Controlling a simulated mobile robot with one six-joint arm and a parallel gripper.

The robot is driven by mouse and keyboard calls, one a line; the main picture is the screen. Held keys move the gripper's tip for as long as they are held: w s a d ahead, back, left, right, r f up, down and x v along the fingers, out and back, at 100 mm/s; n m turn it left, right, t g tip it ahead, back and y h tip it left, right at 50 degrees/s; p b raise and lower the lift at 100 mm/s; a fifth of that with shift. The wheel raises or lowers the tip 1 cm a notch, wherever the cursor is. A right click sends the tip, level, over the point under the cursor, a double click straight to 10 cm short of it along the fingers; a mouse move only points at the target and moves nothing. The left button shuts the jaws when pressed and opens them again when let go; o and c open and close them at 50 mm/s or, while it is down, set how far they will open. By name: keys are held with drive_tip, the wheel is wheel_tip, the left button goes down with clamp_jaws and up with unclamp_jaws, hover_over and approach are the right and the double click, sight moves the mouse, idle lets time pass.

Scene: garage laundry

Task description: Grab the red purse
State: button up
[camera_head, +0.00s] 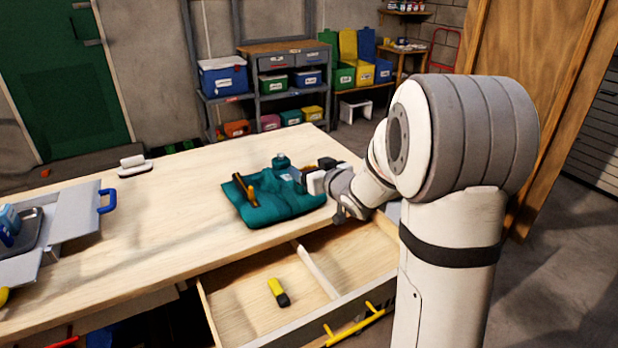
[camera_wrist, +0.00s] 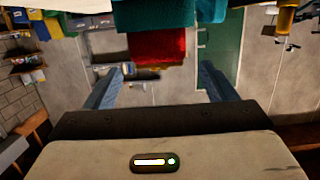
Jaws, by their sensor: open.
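A red, fabric-like item (camera_wrist: 157,47), which looks like the purse, shows in the wrist view, ahead of and roughly between my fingertips. It borders a teal item (camera_wrist: 155,15), and I cannot tell whether they touch. In the head view no red purse can be made out; my arm or the teal items may hide it. My gripper (camera_wrist: 163,70) is open, with both blue-grey fingers apart and nothing visibly held. In the head view my gripper (camera_head: 306,180) is at the right side of a teal cloth-like bag (camera_head: 275,208) on the workbench.
The wooden workbench (camera_head: 185,215) has an open drawer (camera_head: 240,300) in front, with a yellow-and-black tool (camera_head: 278,292) inside. An orange-handled tool (camera_head: 243,190) lies on the teal bag. A grey toolbox (camera_head: 75,225) is at left. The bench between is mostly clear.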

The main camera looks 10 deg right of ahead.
sight(305, 165)
drive_tip(key=x, duration=0.4)
drive_tip(key=shift+w+f, duration=0.25)
drive_tip(key=c, duration=1.1)
